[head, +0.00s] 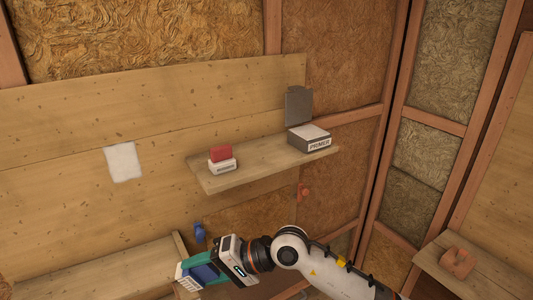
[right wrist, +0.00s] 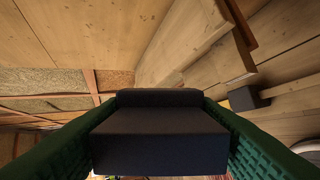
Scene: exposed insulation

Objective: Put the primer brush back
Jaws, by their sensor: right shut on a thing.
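My right gripper (head: 205,273), with green finger pads, is shut on a dark blue block (head: 206,273), which may be the primer brush. In the right wrist view the block (right wrist: 160,140) looks nearly black and fills the space between the green pads. A white piece with dark markings (head: 188,283) shows at its lower left; I cannot tell whether it is part of the block. On the wall shelf (head: 235,177), a dark box with a pale top and a white "PRIMER" label (head: 309,139) stands at the right end. The gripper is below the shelf. My left gripper is out of view.
A red block (head: 220,153) sits on a white labelled block (head: 222,166) on the shelf. A grey plate (head: 298,105) stands behind the PRIMER box. A lower wooden surface (head: 100,268) is at left. An orange-brown object (head: 458,262) rests on the right ledge. The shelf middle is clear.

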